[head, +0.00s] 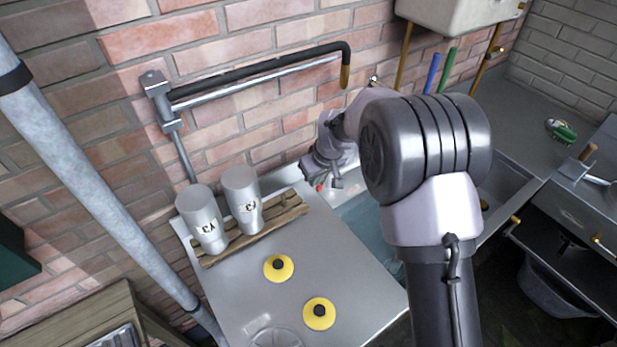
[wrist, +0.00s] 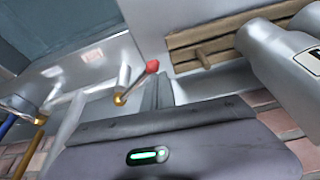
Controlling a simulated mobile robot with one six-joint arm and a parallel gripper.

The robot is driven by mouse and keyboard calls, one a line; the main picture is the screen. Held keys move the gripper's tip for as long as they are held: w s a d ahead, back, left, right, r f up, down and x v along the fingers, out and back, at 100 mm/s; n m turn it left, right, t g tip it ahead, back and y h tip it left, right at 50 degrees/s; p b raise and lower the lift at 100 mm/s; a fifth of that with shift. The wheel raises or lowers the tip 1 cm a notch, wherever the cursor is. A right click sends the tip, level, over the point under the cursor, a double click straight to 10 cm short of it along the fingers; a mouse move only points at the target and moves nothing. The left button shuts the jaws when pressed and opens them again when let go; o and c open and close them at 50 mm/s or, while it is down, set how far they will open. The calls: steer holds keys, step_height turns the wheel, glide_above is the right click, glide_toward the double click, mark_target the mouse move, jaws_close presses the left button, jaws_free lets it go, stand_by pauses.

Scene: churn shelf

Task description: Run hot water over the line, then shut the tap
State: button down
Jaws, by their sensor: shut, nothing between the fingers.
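A brass tap lever with a red knob (wrist: 152,66) sticks up just beyond my gripper in the wrist view. The red knob also shows small in the head view (head: 319,187), beside my gripper (head: 322,178) at the back edge of the sink. My gripper is shut and empty; in the wrist view its narrow fingers (wrist: 164,90) are close to the lever, and I cannot tell whether they touch it. A black-sleeved pipe (head: 260,72) on a wall bracket ends in a brass tip above the sink. The sink basin (head: 372,228) is partly hidden by my arm. I see no running water.
Two metal churns (head: 205,222) (head: 243,196) lean on a wooden rack (head: 255,232) left of the sink. Two yellow discs (head: 278,267) (head: 319,313) lie on the drainboard. A white tank (head: 450,12) hangs on the brick wall, with blue and green rods (head: 432,72) (head: 447,70) below.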

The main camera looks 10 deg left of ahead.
steer(key=shift+s+d+f+b, duration=0.1)
steer(key=shift+d+b, duration=0.2)
steer(key=shift+d, duration=0.15)
steer(key=shift+s+d+f+b, duration=0.1)
steer(key=shift+d+b, duration=0.2)
steer(key=shift+d, duration=0.1)
steer(key=w+d+n+g+y+b, duration=0.1)
steer(key=w+d+n, duration=0.1)
steer(key=d+n, duration=0.3)
steer(key=shift+d+r+n+g+b, duration=0.2)
steer(key=shift+d+n+g+b, duration=0.2)
steer(key=shift+d, duration=0.85)
steer(key=shift+w+d, duration=0.1)
